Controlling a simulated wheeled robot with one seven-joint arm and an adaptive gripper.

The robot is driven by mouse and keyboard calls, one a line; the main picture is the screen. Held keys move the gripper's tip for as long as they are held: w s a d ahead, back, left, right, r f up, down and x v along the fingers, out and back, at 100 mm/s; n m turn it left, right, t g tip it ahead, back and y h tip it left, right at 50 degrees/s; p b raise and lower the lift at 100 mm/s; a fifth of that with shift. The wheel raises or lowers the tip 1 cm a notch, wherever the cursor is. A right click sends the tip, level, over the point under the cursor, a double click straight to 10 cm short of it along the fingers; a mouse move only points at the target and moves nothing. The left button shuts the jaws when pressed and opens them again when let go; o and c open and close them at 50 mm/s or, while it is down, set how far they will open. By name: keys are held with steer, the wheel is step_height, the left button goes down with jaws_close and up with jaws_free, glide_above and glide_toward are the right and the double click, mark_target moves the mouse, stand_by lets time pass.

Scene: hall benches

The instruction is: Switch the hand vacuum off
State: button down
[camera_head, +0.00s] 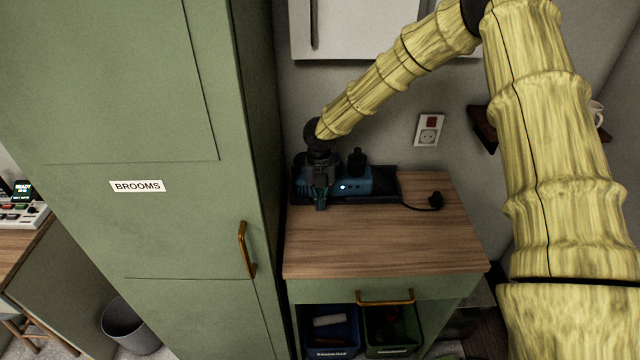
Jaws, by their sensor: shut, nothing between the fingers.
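A blue and dark device, which looks like the hand vacuum (378,180), sits in a dark base (412,184) at the back of the wooden cabinet top. A small white light shows on its front side. My gripper (320,206) is shut and empty, pointing down at the left end of the device, in front of it in this view. It hides that part, and I cannot tell whether the fingertips touch anything. I cannot make out a switch on the device. A black cable with a plug (436,201) lies on the wood to its right.
A tall green cabinet marked BROOMS (160,230) stands close on the left. The wooden top (385,245) is clear in front. Bins (392,325) sit below. A small shelf (484,128) is at right.

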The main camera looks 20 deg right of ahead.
steer(key=shift+w+f+p, duration=0.2)
steer(key=shift+f+p, duration=0.05)
steer(key=shift+p, duration=0.1)
steer(key=shift+w+d+r+p, duration=0.15)
steer(key=shift+w+p, duration=0.15)
steer(key=shift+w, duration=0.25)
steer(key=shift+w+d+r+p, duration=0.1)
steer(key=shift+w+d+p, duration=0.15)
steer(key=shift+w, duration=0.3)
steer(key=shift+w+d+r+p, duration=0.1)
steer(key=shift+w+p, duration=0.2)
steer(key=shift+w, duration=0.25)
steer(key=shift+w+d+r+b, duration=0.1)
steer(key=shift+w+r+b, duration=0.15)
steer(key=shift+w+b, duration=0.2)
steer(key=shift+d, duration=0.1)
steer(key=shift+r, duration=0.15)
steer(key=shift+r+p, duration=0.6)
steer(key=shift+r, duration=0.1)
